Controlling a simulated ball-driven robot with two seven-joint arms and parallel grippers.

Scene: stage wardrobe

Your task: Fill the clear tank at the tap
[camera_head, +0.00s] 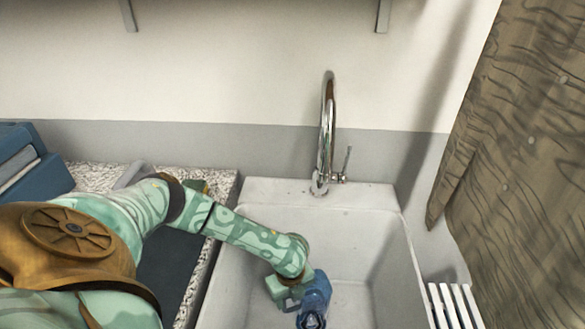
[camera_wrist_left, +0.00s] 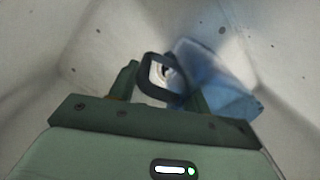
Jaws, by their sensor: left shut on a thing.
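The clear tank (camera_head: 316,292) is see-through blue and sits low inside the white sink (camera_head: 385,275), towards its near side. My left gripper (camera_head: 297,291) is shut on the tank. In the left wrist view, the fingers (camera_wrist_left: 163,88) are at a dark loop handle (camera_wrist_left: 147,64), with the blue tank body (camera_wrist_left: 222,85) just beyond. I cannot tell whether the tank touches the sink floor or holds water. The chrome tap (camera_head: 327,125) stands at the sink's back edge, farther back than the tank. No water stream shows. My right gripper is out of view.
A speckled counter (camera_head: 105,175) lies left of the sink, with a blue case (camera_head: 32,170) and a dark panel (camera_head: 165,262). A brown curtain (camera_head: 525,150) hangs at the right, above a white slatted rack (camera_head: 455,305). The sink's right side is clear.

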